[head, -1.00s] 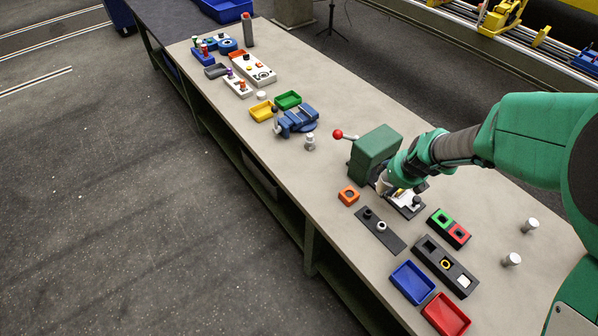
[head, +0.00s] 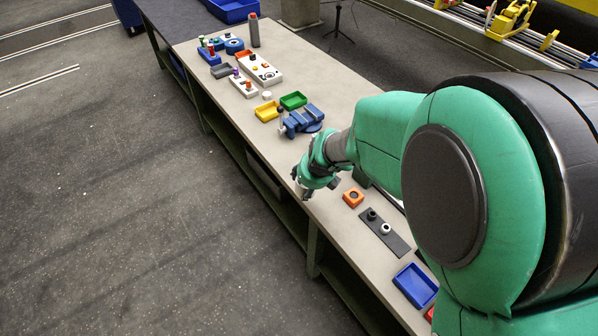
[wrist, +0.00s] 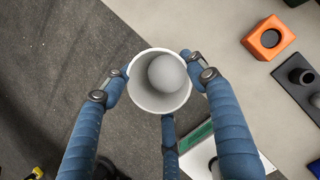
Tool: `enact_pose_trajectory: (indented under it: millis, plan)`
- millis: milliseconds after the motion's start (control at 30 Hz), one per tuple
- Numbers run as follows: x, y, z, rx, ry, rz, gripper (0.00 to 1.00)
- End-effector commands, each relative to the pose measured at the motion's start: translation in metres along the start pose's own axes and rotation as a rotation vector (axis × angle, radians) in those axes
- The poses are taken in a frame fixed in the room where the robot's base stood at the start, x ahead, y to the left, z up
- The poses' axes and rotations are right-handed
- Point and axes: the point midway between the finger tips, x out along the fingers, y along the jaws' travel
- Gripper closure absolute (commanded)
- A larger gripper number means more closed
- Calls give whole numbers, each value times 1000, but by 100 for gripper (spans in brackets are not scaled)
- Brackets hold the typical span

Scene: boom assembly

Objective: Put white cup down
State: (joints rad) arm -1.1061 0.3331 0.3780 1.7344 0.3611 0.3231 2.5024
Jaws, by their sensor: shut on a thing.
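A white cup (wrist: 139,97) is held between the blue fingers of my gripper (wrist: 158,78) in the wrist view. A grey round shape shows inside the cup's rim; I cannot tell whether it is a ball or part of the cup. In the head view my gripper (head: 302,190) is at the table's left edge, and the cup there is mostly hidden. I cannot tell whether the cup touches the table (head: 325,222).
An orange block (head: 353,197) and a dark plate with two round pieces (head: 384,231) lie on the table to the right. A blue tray (head: 415,285) is nearer. A blue vise (head: 303,119) stands farther back. Bare floor (head: 120,200) lies beyond the left edge.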

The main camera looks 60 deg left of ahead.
Motion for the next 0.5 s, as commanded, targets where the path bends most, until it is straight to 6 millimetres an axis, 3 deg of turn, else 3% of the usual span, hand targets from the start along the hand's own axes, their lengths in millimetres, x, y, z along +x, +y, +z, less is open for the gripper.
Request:
enact_pose_trajectory:
  millis: [200, 500]
  plan:
    - [26, -1, -12, 2, 0, -1, 73]
    - [30, -1, -13, 1, -1, -2, 73]
